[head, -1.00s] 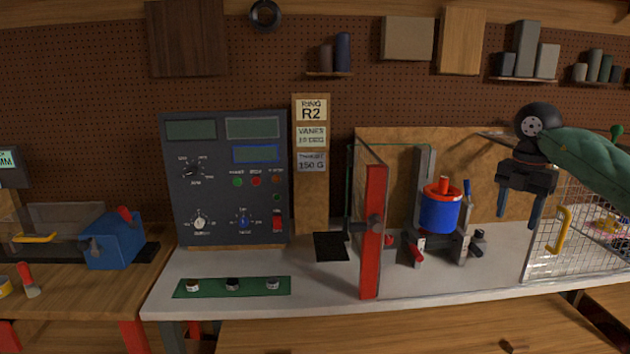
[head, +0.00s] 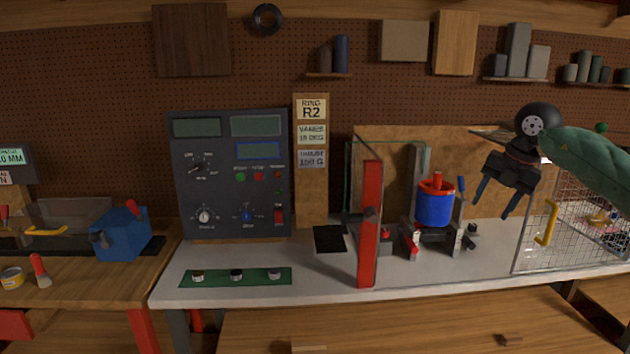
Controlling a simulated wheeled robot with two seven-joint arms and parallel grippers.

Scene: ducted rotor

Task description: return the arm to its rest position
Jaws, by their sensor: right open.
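My right gripper (head: 492,203) is at the right of the head view, at the end of my green-sleeved arm. Its two dark fingers are apart, point down and to the left, and hold nothing. It hangs above the white bench, to the right of the blue and red ducted rotor (head: 434,206) and apart from it in the picture. The rotor stands upright on its dark mount. My left gripper is not in view.
A red-edged clear door (head: 369,225) stands left of the rotor. A wire mesh guard with a yellow handle (head: 546,223) stands below and right of my gripper. A grey control panel (head: 230,175) and green strip (head: 236,276) are further left.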

